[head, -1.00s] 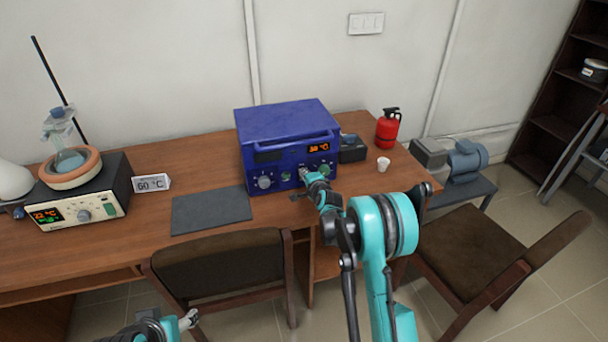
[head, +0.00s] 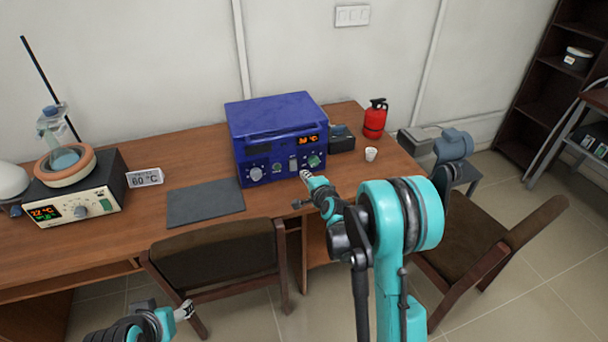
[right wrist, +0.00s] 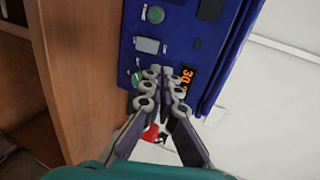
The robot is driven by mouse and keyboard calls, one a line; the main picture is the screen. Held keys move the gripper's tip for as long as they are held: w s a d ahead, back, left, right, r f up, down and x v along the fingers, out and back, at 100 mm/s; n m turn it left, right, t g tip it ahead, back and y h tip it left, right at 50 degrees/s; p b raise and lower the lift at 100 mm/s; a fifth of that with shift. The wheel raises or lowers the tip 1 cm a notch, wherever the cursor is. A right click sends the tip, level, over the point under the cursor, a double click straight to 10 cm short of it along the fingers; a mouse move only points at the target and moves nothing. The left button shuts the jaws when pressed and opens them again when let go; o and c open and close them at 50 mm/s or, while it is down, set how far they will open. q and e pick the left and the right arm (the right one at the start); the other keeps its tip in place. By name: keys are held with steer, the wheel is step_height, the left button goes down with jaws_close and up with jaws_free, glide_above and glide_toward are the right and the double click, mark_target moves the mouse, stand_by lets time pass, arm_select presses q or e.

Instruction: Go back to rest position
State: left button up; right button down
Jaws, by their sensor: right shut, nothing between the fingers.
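My right gripper (head: 306,176) is shut and empty, just in front of the lower right part of the blue muffle furnace (head: 275,112). In the right wrist view the shut fingers (right wrist: 167,75) point at the furnace's blue panel (right wrist: 175,25), with a green button and a lit orange display beside them. I cannot tell the exact gap to the panel. My left gripper (head: 184,311) is low at the bottom of the head view, in front of the desk and clear of objects; its fingers are too small to read.
Chairs (head: 215,255) (head: 520,225) stand in front and at right.

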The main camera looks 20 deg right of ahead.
stand_by(0.3)
steer(key=s+a+r+n+g, duration=0.25)
steer(key=s+r+n, duration=0.2)
steer(key=s, duration=0.25)
steer(key=s+a+r+n+g, duration=0.1)
steer(key=s+a+r+n, duration=0.3)
steer(key=s, duration=0.4)
steer(key=s+f+n+g, duration=0.2)
steer(key=s+n, duration=0.7)
steer(key=s, duration=1.4)
steer(key=shift+d+g+h, duration=0.35)
steer(key=shift+g+h, duration=0.05)
steer(key=shift+g, duration=0.45)
steer(key=shift+s, duration=0.1)
